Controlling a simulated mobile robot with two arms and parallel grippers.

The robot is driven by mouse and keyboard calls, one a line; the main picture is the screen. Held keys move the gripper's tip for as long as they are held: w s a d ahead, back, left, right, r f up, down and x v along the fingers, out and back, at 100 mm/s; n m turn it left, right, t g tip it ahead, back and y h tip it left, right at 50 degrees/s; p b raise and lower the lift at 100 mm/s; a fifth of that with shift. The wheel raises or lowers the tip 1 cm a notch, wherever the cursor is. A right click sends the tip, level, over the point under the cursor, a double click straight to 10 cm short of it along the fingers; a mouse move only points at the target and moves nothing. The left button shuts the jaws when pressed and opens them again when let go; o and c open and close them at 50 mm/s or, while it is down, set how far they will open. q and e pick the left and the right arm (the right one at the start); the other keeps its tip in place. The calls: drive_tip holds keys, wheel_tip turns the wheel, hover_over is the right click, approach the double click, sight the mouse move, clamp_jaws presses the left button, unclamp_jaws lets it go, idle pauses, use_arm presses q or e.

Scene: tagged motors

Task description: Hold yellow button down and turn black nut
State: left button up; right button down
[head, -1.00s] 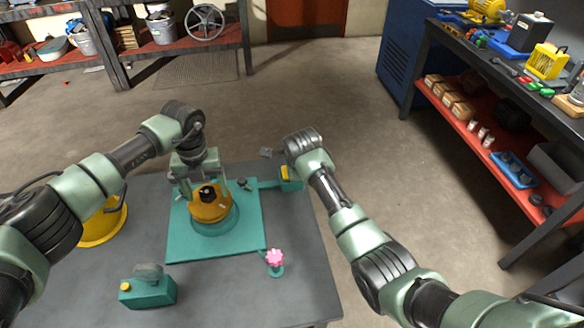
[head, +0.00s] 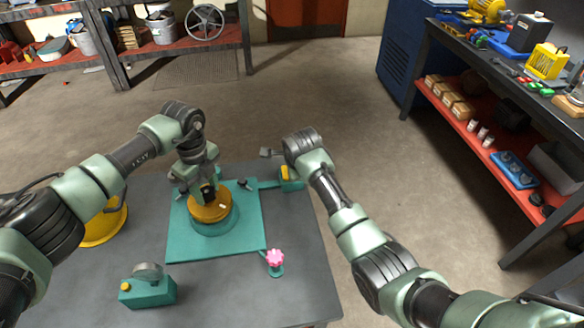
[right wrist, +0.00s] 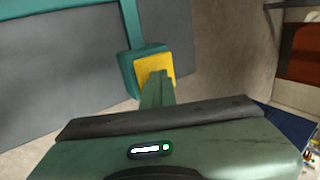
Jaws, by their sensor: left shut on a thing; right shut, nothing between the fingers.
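The black nut (head: 208,194) sits on top of an orange disc (head: 210,212) on the green base plate (head: 245,243). My left gripper (head: 207,190) comes down over the nut and is shut on it; its fingers partly hide the nut. The yellow button (head: 285,173) is on a green block at the plate's far right. It also shows as a yellow square pad in the right wrist view (right wrist: 147,68). My right gripper (right wrist: 158,74) is shut and empty, with its fingertips at the pad. I cannot tell how far the pad is pressed.
A pink knob (head: 275,258) stands at the plate's near right corner. A green box (head: 150,292) with a small yellow button and grey disc is at the table's front. A yellow round part (head: 105,226) lies behind my left arm. The table's front right is clear.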

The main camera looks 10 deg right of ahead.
use_arm(q)
drive_tip(key=n, duration=0.5)
drive_tip(key=shift+f, duration=0.1)
drive_tip(key=shift+c, duration=0.3)
drive_tip(key=o, duration=1.4)
drive_tip(key=shift+m, duration=1.2)
drive_tip(key=m, duration=0.8)
drive_tip(key=shift+m, duration=0.3)
drive_tip(key=m, duration=0.3)
drive_tip(key=shift+m, duration=0.3)
